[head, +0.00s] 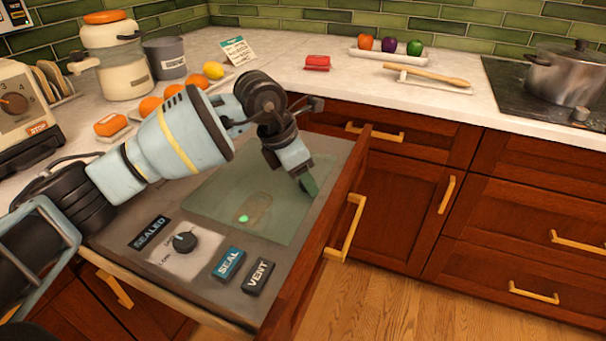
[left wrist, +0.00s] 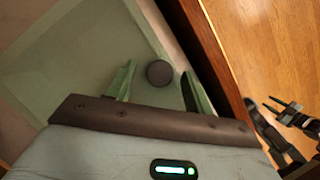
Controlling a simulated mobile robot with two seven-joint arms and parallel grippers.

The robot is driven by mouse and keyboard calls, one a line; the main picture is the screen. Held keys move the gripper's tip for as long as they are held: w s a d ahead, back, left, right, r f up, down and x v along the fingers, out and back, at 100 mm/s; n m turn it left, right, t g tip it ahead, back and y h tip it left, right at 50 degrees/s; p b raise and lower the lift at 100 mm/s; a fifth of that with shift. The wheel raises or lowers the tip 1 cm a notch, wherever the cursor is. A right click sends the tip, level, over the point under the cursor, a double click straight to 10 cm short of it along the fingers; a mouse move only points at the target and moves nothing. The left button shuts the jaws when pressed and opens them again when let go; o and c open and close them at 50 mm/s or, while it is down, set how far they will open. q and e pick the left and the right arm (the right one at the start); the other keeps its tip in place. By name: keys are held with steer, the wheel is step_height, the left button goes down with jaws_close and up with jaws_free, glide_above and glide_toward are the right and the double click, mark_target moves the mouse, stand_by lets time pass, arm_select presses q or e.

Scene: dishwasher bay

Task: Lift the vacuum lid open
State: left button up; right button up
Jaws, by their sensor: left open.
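The vacuum lid (head: 215,195) is a greenish see-through panel lying flat and closed in the pulled-out drawer; it fills the upper left of the left wrist view (left wrist: 75,65). My left gripper (head: 307,186) points down at the lid's right side, near the drawer front. In the left wrist view its two green fingers (left wrist: 160,88) are apart, with a round dark knob (left wrist: 160,73) showing between and just beyond them. I cannot tell whether they touch it. The knob is hidden in the head view. What looks like my right gripper (left wrist: 287,110) shows small over the floor.
The drawer panel has a SEALED label (head: 150,232), a dial (head: 184,242), a SEAL button (head: 229,264) and a VENT button (head: 258,276). The wooden drawer front (head: 330,225) rises close beside my left gripper.

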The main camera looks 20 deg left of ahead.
arm_select(q)
jaws_close()
stand_by(0.3)
